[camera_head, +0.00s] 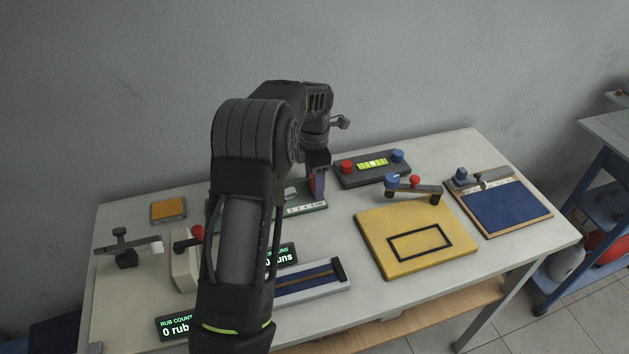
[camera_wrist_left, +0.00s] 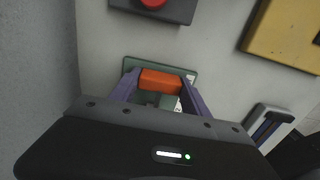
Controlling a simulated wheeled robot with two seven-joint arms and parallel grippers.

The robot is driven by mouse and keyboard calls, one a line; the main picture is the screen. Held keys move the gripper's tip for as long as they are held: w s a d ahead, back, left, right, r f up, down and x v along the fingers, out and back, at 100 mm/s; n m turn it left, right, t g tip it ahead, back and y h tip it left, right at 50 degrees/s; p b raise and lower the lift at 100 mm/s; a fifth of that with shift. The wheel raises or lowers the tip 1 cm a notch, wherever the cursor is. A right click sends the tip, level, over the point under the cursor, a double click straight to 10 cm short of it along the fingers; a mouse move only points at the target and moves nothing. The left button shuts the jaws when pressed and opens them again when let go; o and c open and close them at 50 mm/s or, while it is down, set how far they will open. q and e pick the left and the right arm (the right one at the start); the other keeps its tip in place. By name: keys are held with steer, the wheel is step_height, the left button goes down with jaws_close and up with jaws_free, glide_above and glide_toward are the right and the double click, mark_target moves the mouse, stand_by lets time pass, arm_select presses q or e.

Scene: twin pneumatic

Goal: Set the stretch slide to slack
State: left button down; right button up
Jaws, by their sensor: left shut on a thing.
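A green base with a white numbered scale (camera_head: 306,209) lies on the table behind my left arm; I take it for the stretch slide. My arm hides much of it. The green base also shows in the left wrist view (camera_wrist_left: 186,73). My left gripper (camera_head: 318,186) points down over its right part. In the left wrist view, the purple fingers of my left gripper (camera_wrist_left: 160,88) are shut on an orange block (camera_wrist_left: 160,80) above the green base. I cannot read the block's place on the scale. My right gripper is not in view.
A dark box with red and blue knobs and a level (camera_head: 372,163) stands right of the green base. A yellow board (camera_head: 400,265) and a blue framed panel (camera_head: 505,208) lie farther right. An orange pad (camera_head: 168,210) and a clamp (camera_head: 126,250) are at the left.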

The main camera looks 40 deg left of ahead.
arm_select(q)
steer(key=shift+s+a, duration=0.75)
steer(key=shift+s, duration=0.3)
steer(key=c, duration=0.5)
jaws_free()
steer(key=shift+r+b, duration=0.75)
steer(key=shift+r, duration=3.15)
steer(key=shift+d+f, duration=0.1)
